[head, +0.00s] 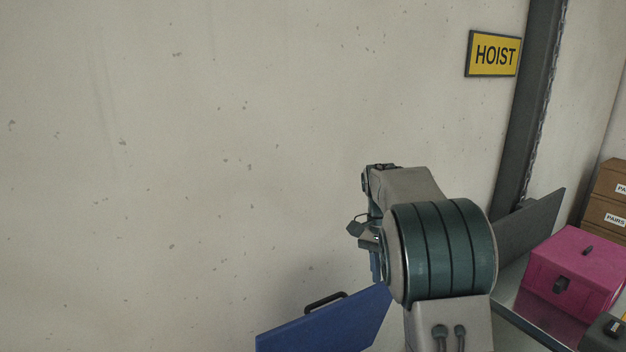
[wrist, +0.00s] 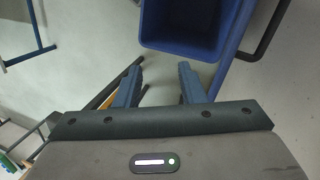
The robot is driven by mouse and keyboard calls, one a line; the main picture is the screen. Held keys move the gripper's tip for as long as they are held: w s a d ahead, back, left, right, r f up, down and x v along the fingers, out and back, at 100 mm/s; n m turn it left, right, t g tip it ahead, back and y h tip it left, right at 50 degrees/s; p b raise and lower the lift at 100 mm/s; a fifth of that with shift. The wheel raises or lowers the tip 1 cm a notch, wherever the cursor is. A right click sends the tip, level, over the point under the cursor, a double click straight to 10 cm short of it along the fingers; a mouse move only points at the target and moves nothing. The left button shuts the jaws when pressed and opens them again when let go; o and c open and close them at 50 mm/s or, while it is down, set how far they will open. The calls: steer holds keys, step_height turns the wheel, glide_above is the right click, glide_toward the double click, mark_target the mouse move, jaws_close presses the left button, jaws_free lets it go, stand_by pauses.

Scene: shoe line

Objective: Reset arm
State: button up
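My arm reaches up in the lower right of the head view, with its large dark green joint in front. My gripper (wrist: 160,82) shows in the wrist view with its two blue-grey fingers apart and nothing visible between them. In the head view the gripper end is mostly hidden behind the arm. A blue bin (wrist: 182,42) lies just beyond the fingertips in the wrist view; I cannot tell the distance between them.
A blue panel with a dark handle (head: 326,301) stands left of the arm. To the right, a pink box (head: 573,269) sits on a metal surface near brown cartons (head: 607,212). A dark post (head: 524,110) rises beside the yellow HOIST sign (head: 493,54). The left shows bare wall.

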steer(key=s+a+f+n+t+y, duration=0.1)
steer(key=s+n+t, duration=0.5)
steer(key=s, duration=2)
steer(key=a+n, duration=0.1)
steer(key=n, duration=0.2)
steer(key=shift+s+a+n, duration=0.15)
steer(key=shift+s+n, duration=0.1)
steer(key=shift+n, duration=0.05)
